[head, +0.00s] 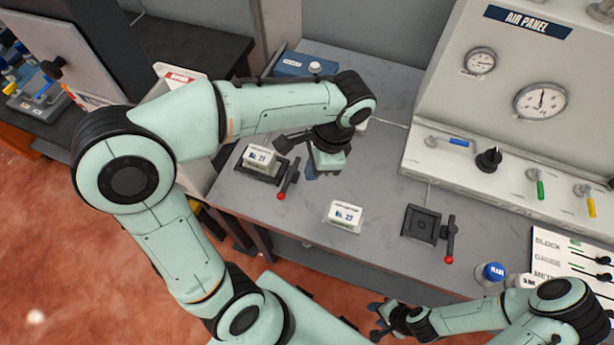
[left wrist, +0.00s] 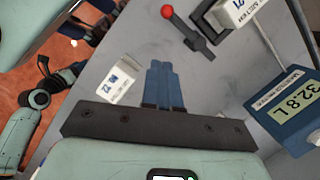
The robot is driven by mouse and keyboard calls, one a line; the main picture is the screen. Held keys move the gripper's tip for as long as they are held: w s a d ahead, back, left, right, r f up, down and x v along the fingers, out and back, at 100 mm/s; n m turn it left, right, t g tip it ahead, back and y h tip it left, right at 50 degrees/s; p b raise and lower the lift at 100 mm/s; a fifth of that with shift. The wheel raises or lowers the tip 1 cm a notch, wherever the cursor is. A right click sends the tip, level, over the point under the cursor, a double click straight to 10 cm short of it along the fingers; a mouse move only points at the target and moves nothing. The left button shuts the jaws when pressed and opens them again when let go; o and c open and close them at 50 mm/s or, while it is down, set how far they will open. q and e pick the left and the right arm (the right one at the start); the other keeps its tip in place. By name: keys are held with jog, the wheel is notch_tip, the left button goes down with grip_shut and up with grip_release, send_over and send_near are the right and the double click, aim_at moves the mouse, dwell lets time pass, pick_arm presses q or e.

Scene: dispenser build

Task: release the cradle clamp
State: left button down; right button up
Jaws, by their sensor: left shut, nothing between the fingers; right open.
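A dark cradle (head: 279,173) at the table's left holds a white box labelled 21 (head: 261,157). Its clamp lever (head: 290,180) with a red ball (head: 281,196) stands at its right side; the lever (left wrist: 189,36) also shows at the top of the left wrist view. A second dark cradle (head: 421,224) with a red-balled lever (head: 450,240) is empty. My left gripper (head: 311,175) is shut and empty, just right of the left cradle's lever and apart from it; its blue fingers (left wrist: 164,68) are together. My right gripper (head: 377,319) is open and empty by the table's front edge.
A loose white box (head: 343,216) lies between the cradles. A blue meter (head: 303,66) stands at the back, reading 32.8 L in the left wrist view (left wrist: 290,110). The air panel (head: 500,110) and a blue-capped bottle (head: 491,272) are at the right.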

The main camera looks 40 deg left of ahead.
pick_arm(q)
jog(key=v, duration=0.3)
jog(key=shift+r, duration=0.35)
jog(key=shift+d, duration=0.1)
